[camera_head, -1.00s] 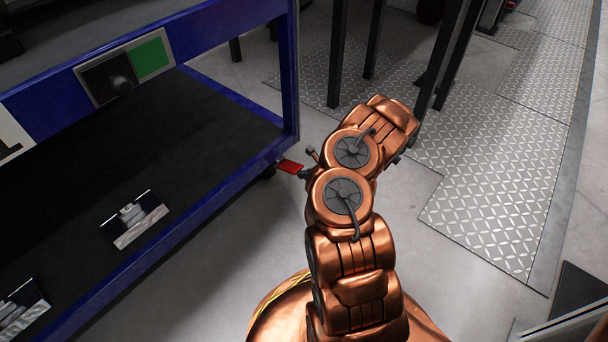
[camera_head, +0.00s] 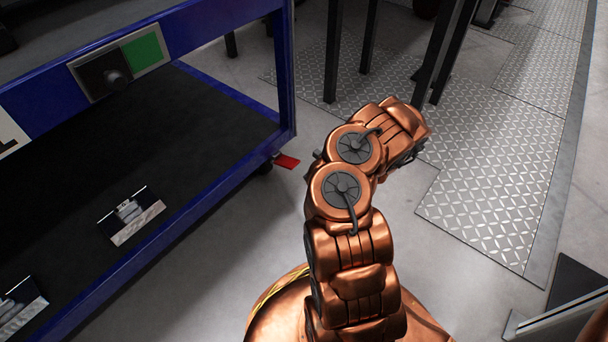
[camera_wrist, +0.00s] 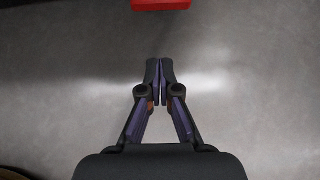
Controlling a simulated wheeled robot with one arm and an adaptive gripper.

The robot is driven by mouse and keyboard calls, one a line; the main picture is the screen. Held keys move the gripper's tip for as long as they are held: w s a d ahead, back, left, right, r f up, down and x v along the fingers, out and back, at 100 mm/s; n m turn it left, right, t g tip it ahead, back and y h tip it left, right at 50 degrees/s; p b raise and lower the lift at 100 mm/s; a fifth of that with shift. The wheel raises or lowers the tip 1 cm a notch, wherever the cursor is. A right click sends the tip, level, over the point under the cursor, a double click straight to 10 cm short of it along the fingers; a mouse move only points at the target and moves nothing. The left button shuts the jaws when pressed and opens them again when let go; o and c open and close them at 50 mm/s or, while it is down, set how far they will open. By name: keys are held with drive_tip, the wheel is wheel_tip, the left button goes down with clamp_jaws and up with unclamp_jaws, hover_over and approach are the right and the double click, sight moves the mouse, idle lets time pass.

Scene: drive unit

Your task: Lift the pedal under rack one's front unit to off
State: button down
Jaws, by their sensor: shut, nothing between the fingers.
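The red pedal (camera_head: 287,161) sticks out at the low corner of the blue rack (camera_head: 285,75), just above the floor. In the wrist view the red pedal (camera_wrist: 160,4) shows at the top edge, partly cut off. My gripper (camera_wrist: 159,62) is shut and empty, its fingertips together. A gap of grey floor lies between the fingertips and the pedal. In the head view my copper arm hides most of the gripper, which is to the right of the pedal.
The rack carries a panel with a black knob and a green square (camera_head: 120,65). Dark posts (camera_head: 335,60) stand behind my arm. Metal tread plates (camera_head: 490,180) lie at right. Grey floor is clear around the pedal.

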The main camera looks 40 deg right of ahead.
drive_tip(key=p+v, duration=0.2)
drive_tip(key=v, duration=0.4)
drive_tip(key=shift+s+f, duration=0.1)
drive_tip(key=shift+f, duration=0.05)
idle(0.3)
